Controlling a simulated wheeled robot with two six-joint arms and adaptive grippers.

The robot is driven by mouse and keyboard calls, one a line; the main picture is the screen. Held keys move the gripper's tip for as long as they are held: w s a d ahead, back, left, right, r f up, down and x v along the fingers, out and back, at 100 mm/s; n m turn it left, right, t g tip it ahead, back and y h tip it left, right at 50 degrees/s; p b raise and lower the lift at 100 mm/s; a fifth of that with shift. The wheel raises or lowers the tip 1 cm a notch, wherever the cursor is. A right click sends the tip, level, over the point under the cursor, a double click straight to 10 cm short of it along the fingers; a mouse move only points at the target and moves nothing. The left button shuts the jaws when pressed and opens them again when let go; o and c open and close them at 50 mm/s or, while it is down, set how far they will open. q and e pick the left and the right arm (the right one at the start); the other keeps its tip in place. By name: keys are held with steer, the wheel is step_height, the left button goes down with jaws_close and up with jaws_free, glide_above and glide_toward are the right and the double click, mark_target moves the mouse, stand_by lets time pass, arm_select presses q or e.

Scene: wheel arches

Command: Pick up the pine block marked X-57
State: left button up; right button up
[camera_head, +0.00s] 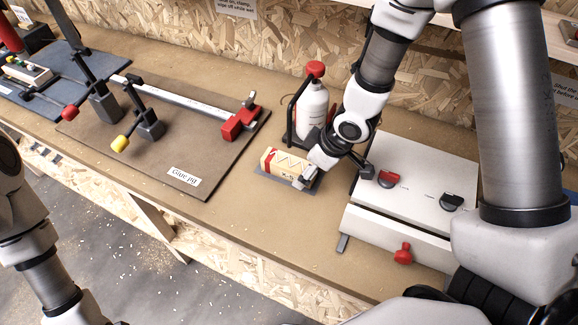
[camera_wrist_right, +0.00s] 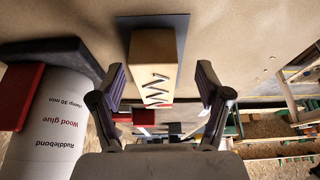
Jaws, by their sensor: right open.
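A pale pine block (camera_head: 287,162) with a red band and dark zigzag marks lies on a small dark mat (camera_head: 264,183) on the workbench. It also shows in the right wrist view (camera_wrist_right: 158,62), and the mat shows there too (camera_wrist_right: 178,23). I cannot read X-57 on it. My right gripper (camera_head: 306,178) is at the block's right end and partly hides it. In the right wrist view the fingers (camera_wrist_right: 160,82) are open, one to each side of the block, with gaps between. My left arm shows at the lower left; its gripper is out of view.
A white glue bottle (camera_head: 312,105) with a red cap stands in a dark holder just behind the block. A white machine (camera_head: 420,185) with knobs stands to the right. A glue jig board (camera_head: 165,150) with clamps lies to the left. Bare bench (camera_head: 240,215) is in front.

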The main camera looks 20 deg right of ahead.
steer(key=shift+w+f, duration=0.4)
steer(key=shift+f, duration=0.25)
steer(key=shift+w+f, duration=0.4)
steer(key=shift+f, duration=0.2)
steer(key=shift+s+a+r, duration=0.1)
steer(key=shift+s, duration=0.05)
steer(key=shift+s+r, duration=0.1)
steer(key=shift+s, duration=0.1)
steer(key=c, duration=1.3)
steer(key=shift+r, duration=0.1)
